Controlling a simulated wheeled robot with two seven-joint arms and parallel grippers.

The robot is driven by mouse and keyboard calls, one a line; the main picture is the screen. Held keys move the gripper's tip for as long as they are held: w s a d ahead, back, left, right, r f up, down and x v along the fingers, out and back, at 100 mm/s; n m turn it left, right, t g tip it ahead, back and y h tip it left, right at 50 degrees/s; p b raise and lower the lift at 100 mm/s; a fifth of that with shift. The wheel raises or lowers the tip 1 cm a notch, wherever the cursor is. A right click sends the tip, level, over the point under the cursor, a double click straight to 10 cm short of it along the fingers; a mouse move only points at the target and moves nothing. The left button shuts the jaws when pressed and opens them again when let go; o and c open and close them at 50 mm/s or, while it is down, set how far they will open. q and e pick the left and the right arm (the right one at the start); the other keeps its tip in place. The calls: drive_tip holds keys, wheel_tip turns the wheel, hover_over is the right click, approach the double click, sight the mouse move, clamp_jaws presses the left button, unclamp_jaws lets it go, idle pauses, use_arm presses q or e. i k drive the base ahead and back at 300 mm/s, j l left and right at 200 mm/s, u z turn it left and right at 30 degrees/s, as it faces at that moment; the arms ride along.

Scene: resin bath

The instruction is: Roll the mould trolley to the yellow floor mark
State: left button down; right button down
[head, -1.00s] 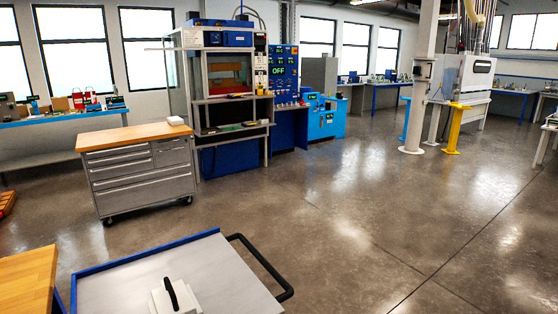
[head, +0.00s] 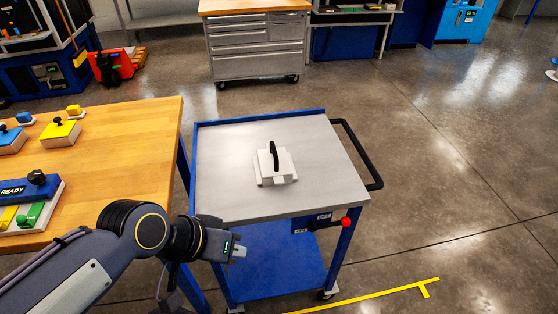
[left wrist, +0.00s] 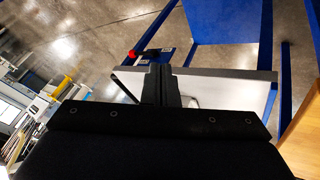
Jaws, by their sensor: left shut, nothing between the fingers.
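The mould trolley (head: 230,195) is a blue frame with a grey metal top, a lower blue shelf and casters. A white mould with a black handle (head: 275,166) stands on its top. A black push handle (head: 362,158) is on its right side, and a red knob (head: 346,222) is at its front right corner. The yellow floor mark (head: 375,294) lies on the floor at the trolley's front right. My left gripper (head: 238,252) is shut and empty, in front of the trolley's front edge. In the left wrist view its fingers (left wrist: 160,84) show against the trolley top. My right gripper is out of view.
A wooden-topped bench (head: 110,130) with coloured moulds and a READY box stands close to the trolley's left. A steel drawer cabinet (head: 255,48) is behind it. The floor to the right is open.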

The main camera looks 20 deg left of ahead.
sight(284, 257)
drive_tip(key=i+l, duration=0.25)
drive_tip(key=i, duration=0.2)
drive_tip(key=i+l, duration=0.25)
drive_tip(key=i, duration=0.25)
